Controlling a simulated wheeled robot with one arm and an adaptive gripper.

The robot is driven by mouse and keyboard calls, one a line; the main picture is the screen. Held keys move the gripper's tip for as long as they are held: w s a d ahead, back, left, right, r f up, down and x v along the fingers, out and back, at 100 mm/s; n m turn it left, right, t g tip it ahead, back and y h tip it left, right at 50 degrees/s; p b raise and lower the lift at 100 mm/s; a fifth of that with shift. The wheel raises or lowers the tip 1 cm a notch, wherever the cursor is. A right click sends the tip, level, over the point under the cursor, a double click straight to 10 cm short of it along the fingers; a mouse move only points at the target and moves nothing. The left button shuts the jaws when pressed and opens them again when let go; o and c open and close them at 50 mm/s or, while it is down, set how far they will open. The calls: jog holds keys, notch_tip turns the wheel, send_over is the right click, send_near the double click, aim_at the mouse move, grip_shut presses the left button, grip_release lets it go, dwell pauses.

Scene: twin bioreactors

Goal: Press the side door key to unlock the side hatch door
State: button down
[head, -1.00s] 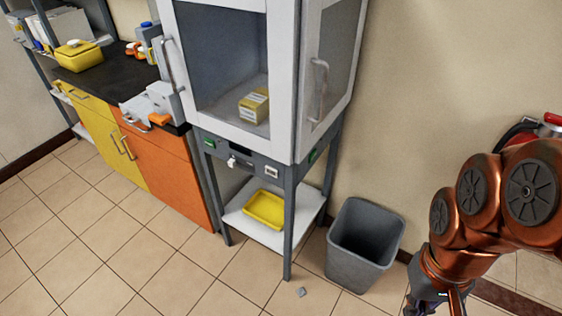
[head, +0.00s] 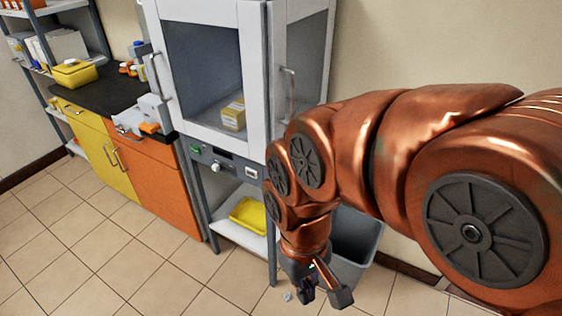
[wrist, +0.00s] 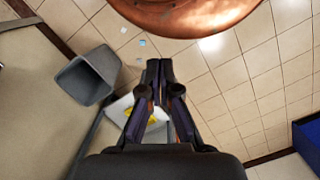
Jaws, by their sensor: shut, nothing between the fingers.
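The white cabinet (head: 205,70) has a side hatch door (head: 308,50) with a vertical handle on its right face; the door looks closed. A green key (head: 195,149) and a small display show on the front panel below. The side panel under the side hatch door, where the side door key sat in the earlier view, is hidden behind my arm. My gripper (head: 324,296) hangs low in front of the grey bin, apart from the cabinet. In the wrist view my gripper (wrist: 160,70) is shut and empty, its fingertips together.
A grey bin (head: 352,262) stands right of the cabinet stand and also shows in the wrist view (wrist: 88,75). A yellow tray (head: 249,214) lies on the lower shelf. A yellow box (head: 233,114) is inside the cabinet. The tiled floor in front is mostly clear.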

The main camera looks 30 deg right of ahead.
jog(key=w+a+f+y+b, duration=0.25)
jog(key=w+a+b, duration=0.2)
jog(key=w, duration=0.25)
jog(key=w+a+f+y+b, duration=0.2)
jog(key=w+a+y+b, duration=0.15)
jog(key=w+b, duration=0.25)
jog(key=w+d+f+m+t+y+b, duration=0.1)
jog(key=w+d+m+t+y+b, duration=0.2)
jog(key=w, duration=0.5)
jog(key=w+d+f+t+y+b, duration=0.1)
jog(key=w+d+t+y+b, duration=0.15)
jog(key=w+d+b, duration=0.4)
jog(key=w+d+f+m+t+y+b, duration=0.1)
jog(key=w+d+f+m+t+b, duration=0.15)
jog(key=w+d, duration=0.4)
jog(key=w+d+f+m+t+b, duration=0.2)
jog(key=w+d+f+t+b, duration=0.15)
jog(key=d, duration=0.65)
jog(key=s+d+f+m+t+h+b, duration=0.1)
jog(key=d+f+m+t+b, duration=0.1)
jog(key=d, duration=0.7)
jog(key=d+f+m+t+h+b, duration=0.1)
jog(key=d+f+m+t+h, duration=0.1)
jog(key=d, duration=0.6)
jog(key=shift+s+d+f+t+b, duration=0.4)
jog(key=shift+f+t, duration=0.45)
jog(key=shift+f, duration=0.1)
